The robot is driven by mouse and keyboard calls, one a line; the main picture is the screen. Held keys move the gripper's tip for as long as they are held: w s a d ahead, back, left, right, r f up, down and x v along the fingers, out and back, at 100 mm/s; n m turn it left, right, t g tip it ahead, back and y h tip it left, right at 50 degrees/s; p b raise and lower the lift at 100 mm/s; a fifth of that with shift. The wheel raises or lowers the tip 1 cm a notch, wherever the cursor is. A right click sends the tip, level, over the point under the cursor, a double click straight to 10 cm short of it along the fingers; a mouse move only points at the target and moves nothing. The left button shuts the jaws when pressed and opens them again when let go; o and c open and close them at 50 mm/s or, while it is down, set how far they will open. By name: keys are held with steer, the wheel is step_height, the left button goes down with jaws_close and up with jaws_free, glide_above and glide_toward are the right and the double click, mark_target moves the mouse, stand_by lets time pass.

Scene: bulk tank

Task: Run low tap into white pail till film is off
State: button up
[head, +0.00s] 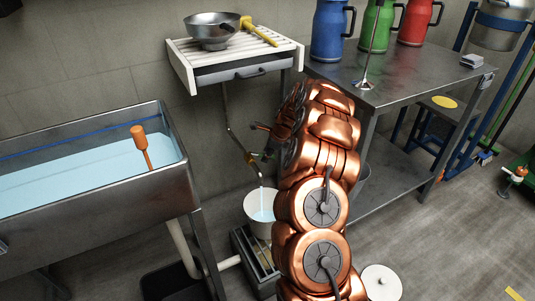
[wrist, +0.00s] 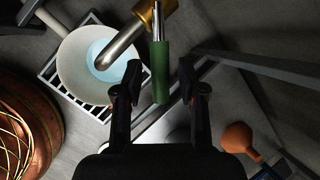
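The white pail (head: 257,226) stands on a slatted floor grate below the low tap (head: 250,158). I cannot make out a film. The tap's brass body (wrist: 155,8) carries a green lever handle (wrist: 160,72). My gripper (wrist: 157,84) is open, with a finger on each side of the handle and gaps showing. In the head view my arm partly hides the gripper.
A steel tank (head: 95,200) of pale blue liquid, with an orange-handled tool (head: 143,148) in it, stands left. A white slatted shelf (head: 250,55) holding a metal bowl (head: 212,30) is above. A steel table (head: 410,85) with coloured jugs is right. A white disc (head: 381,283) lies on the floor.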

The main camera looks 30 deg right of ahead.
jaws_close()
